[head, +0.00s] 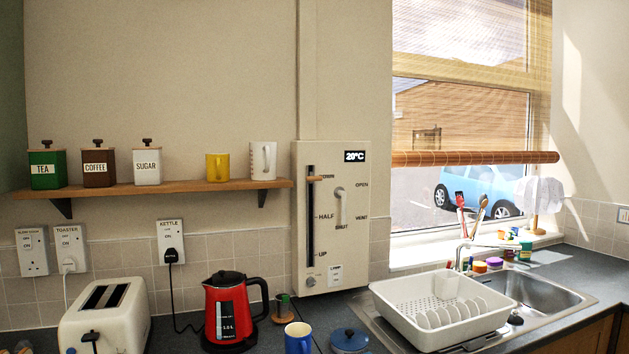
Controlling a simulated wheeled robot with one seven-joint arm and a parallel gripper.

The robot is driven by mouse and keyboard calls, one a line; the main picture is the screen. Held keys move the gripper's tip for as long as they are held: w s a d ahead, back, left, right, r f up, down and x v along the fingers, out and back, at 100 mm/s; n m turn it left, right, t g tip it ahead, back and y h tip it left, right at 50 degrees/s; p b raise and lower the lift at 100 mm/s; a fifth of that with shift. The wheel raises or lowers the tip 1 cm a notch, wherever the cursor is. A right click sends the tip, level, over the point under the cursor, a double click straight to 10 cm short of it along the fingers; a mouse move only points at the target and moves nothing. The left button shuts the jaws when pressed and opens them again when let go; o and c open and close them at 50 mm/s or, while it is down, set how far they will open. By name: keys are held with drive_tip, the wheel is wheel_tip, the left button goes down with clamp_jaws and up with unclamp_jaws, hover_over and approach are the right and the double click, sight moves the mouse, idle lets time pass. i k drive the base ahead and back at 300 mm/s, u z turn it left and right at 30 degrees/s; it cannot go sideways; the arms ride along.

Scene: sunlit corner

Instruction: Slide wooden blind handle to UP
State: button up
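The wooden blind handle (315,179) is a short light-brown peg on a white wall panel (352,258). It sits near the top of a dark vertical slot (311,225), beside the label DOWN. HALF is marked at mid-slot and UP near the bottom. The slatted wooden blind (470,108) hangs over the upper part of the window, its bottom rail (475,158) partway down the glass. My gripper is not in view.
The panel also has a white lever by OPEN, VENT and SHUT, a knob and a 20°C display. Below stand a red kettle (230,310), blue mug (298,338), blue-lidded pot (349,340) and toaster (105,317). A dish rack (440,310) stands right; a mug shelf (200,187) is left.

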sight(311, 178)
drive_tip(key=u, duration=0.3)
drive_tip(key=i, duration=0.85)
drive_tip(key=u, duration=0.6)
